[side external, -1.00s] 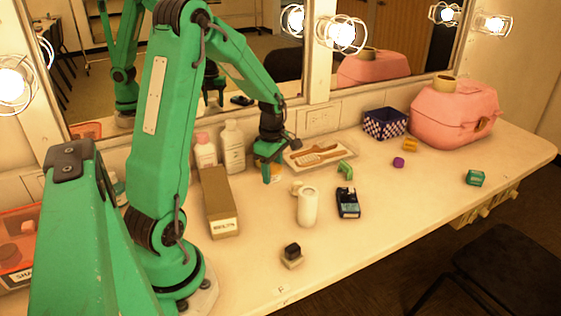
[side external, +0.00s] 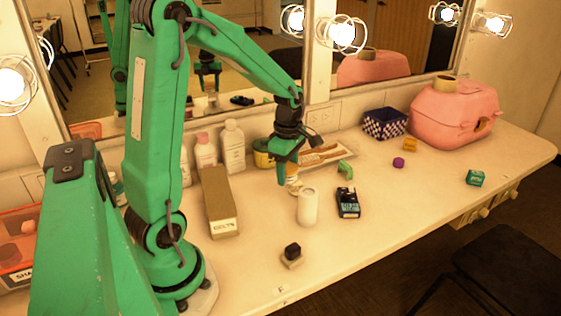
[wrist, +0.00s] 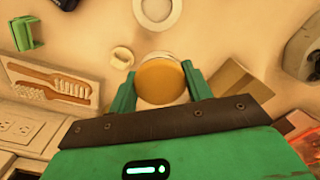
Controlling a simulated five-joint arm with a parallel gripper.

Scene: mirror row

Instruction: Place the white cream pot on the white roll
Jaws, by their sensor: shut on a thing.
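My gripper (side external: 288,172) is shut on the white cream pot (side external: 293,173), a small round pot with white sides. In the wrist view the pot's amber top (wrist: 160,81) shows between the two fingers (wrist: 160,73). The near finger hides part of the pot in the side view; it appears to hang above the table. The white roll (side external: 308,207) stands upright, in front and slightly right of my gripper. Its open ring end (wrist: 157,12) shows at the top of the wrist view, apart from the pot.
A small cream piece (wrist: 122,58) lies near the roll. A black device (side external: 348,203) and green piece (side external: 345,168) are to the right. A brown box (side external: 219,202) is left; a brush tray (side external: 333,155) and yellow tin (side external: 262,155) are behind, before the mirror.

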